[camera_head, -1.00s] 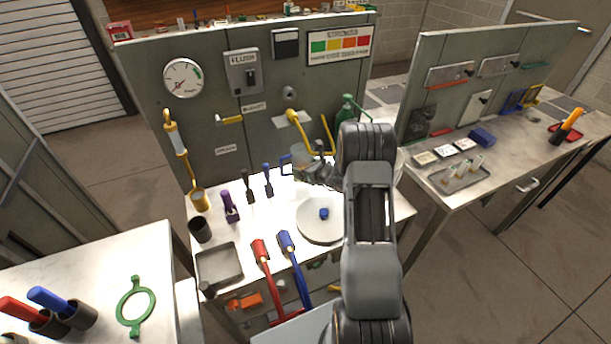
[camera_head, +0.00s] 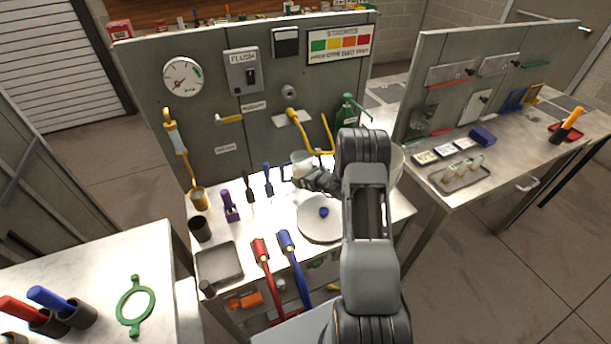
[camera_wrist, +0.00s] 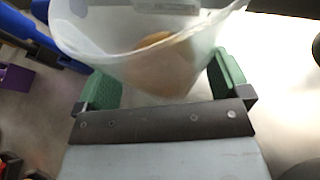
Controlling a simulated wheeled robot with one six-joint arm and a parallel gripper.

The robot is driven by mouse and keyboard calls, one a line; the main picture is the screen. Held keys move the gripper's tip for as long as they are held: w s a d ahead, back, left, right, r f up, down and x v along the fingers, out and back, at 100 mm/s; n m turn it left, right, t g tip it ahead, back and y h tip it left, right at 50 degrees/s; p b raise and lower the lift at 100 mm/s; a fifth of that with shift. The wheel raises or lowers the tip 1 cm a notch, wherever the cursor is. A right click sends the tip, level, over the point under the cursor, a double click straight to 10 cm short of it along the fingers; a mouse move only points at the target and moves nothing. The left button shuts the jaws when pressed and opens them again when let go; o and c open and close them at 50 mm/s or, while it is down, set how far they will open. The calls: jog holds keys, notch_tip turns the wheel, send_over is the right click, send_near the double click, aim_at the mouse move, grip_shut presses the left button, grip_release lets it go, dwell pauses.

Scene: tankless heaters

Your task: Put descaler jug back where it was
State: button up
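The descaler jug (camera_head: 303,161) is a translucent whitish vessel at the back of the middle bench, just below the yellow pipes, with a blue loop that looks like its handle on its left. My gripper (camera_head: 306,182) reaches it from the front right. In the wrist view the jug (camera_wrist: 140,50) fills the space between the green finger pads of my gripper (camera_wrist: 165,85), which close on its sides. A brownish round patch shows through its wall. Its base is hidden, so I cannot tell whether it touches the bench.
A white round plate (camera_head: 318,226) with a blue knob lies in front of the jug. Blue (camera_head: 268,180) and dark brushes and a purple tool (camera_head: 230,206) stand left. A grey tray (camera_head: 219,263) lies front left.

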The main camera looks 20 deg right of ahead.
jog(key=shift+o, duration=0.3)
jog(key=shift+r, duration=0.2)
jog(key=b+v, duration=0.1)
jog(key=v, duration=1)
jog(key=shift+s+r, duration=0.1)
jog(key=s+a+r+n+g+y, duration=0.2)
jog(key=s+a+r+n+g, duration=0.3)
jog(key=a+n, duration=0.4)
jog(key=s+a+r+n+g+y, duration=0.2)
jog(key=s+a+r+n+g, duration=0.15)
jog(key=a+r+n, duration=0.45)
jog(key=s+r+n+h, duration=0.5)
jog(key=s+n+h, duration=0.3)
jog(key=s+n, duration=0.5)
jog(key=n, duration=0.2)
jog(key=shift+s+r+n, duration=0.2)
jog(key=shift+s+n, duration=0.2)
